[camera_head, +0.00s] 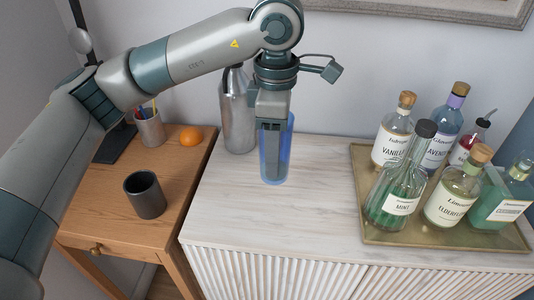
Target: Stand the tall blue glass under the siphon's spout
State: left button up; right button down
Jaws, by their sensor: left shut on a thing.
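The tall blue glass (284,160) is upright at the back of the pale cabinet top. My left gripper (272,150) comes down from above and is shut on the glass, with a finger showing inside it. I cannot tell whether the glass's base touches the top. The siphon (238,112), a silver bottle, stands just left of the glass, close to the wall. Its upper part and spout are hidden behind my left arm. My right gripper does not show.
A brass tray (400,236) with several syrup bottles stands at the right. The cabinet top's front middle is clear.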

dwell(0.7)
pick_arm(q)
jog(key=shift+w+a+f+m, duration=0.15)
jog(key=shift+a+f+m, duration=0.15)
jog(key=shift+a+m, duration=0.3)
jog(key=a+f+m, duration=0.2)
jog(key=a+m, duration=0.3)
jog(key=a+f+m, duration=0.3)
jog(key=a+m, duration=0.1)
jog(key=a, duration=0.1)
jog(key=s+a+f+m, duration=0.1)
jog(key=a+f+m, duration=0.2)
jog(key=a+m, duration=0.1)
jog(key=shift+s+a+m, duration=0.1)
jog(key=shift+a+m, duration=0.3)
jog(key=shift+m, duration=0.4)
jog(key=shift+s+a+f+m, duration=0.15)
jog(key=shift+a+f+m, duration=0.05)
jog(key=shift+a+m, duration=0.25)
jog(key=shift+s+a+f+m, duration=0.15)
jog(key=shift+a+m, duration=0.15)
jog(key=shift+m, duration=0.15)
